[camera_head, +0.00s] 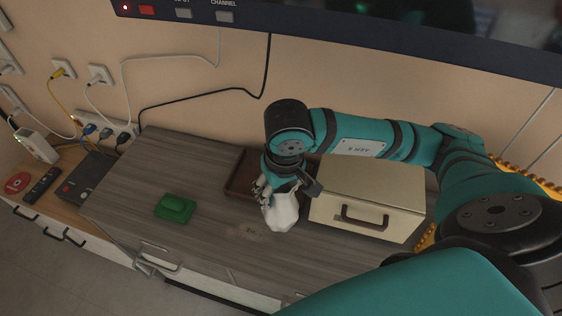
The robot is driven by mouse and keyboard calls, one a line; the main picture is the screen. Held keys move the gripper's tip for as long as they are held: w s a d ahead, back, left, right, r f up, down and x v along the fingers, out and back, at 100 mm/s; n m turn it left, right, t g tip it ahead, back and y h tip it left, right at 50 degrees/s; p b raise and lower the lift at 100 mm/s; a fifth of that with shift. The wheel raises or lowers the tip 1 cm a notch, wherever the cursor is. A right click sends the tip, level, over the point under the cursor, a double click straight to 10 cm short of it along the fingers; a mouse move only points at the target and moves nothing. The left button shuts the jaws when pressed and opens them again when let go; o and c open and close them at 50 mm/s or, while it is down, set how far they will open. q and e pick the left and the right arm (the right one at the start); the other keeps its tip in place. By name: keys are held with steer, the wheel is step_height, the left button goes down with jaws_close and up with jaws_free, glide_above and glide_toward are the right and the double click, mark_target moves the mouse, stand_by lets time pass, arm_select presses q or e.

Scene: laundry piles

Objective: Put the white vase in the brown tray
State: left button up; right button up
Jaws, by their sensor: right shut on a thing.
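The white vase (281,213) is at the middle of the wooden cabinet top, just in front of the brown tray (237,183). My right gripper (272,191) comes down from above and is shut on the vase's upper part. The gripper hides the top of the vase, and I cannot tell whether its base touches the surface. The brown tray lies behind and to the left of the vase, partly covered by my right arm and gripper. My left gripper is not in view.
A cream box (368,195) with a dark handle stands right of the vase. A green soap-like dish (175,208) lies to the left. The cabinet top (140,190) is clear around it. A screen (340,35) hangs above, and cables run along the wall.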

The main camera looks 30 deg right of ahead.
steer(key=shift+w+d+r+p, duration=0.1)
steer(key=shift+w+d+p, duration=0.2)
steer(key=shift+w, duration=0.25)
steer(key=shift+w+d+p, duration=0.2)
steer(key=shift+w+p, duration=0.1)
steer(key=shift+w, duration=0.25)
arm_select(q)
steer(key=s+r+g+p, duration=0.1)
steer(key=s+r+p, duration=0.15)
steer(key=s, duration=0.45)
arm_select(e)
steer(key=w+d+f+p, duration=0.1)
steer(key=w+d+f, duration=0.1)
steer(key=w, duration=0.4)
steer(key=w+d+f+p, duration=0.2)
steer(key=w, duration=0.4)
steer(key=shift+d+f, duration=0.15)
steer(key=shift+f, duration=0.15)
steer(key=shift+w+f, duration=0.1)
steer(key=shift+f, duration=0.15)
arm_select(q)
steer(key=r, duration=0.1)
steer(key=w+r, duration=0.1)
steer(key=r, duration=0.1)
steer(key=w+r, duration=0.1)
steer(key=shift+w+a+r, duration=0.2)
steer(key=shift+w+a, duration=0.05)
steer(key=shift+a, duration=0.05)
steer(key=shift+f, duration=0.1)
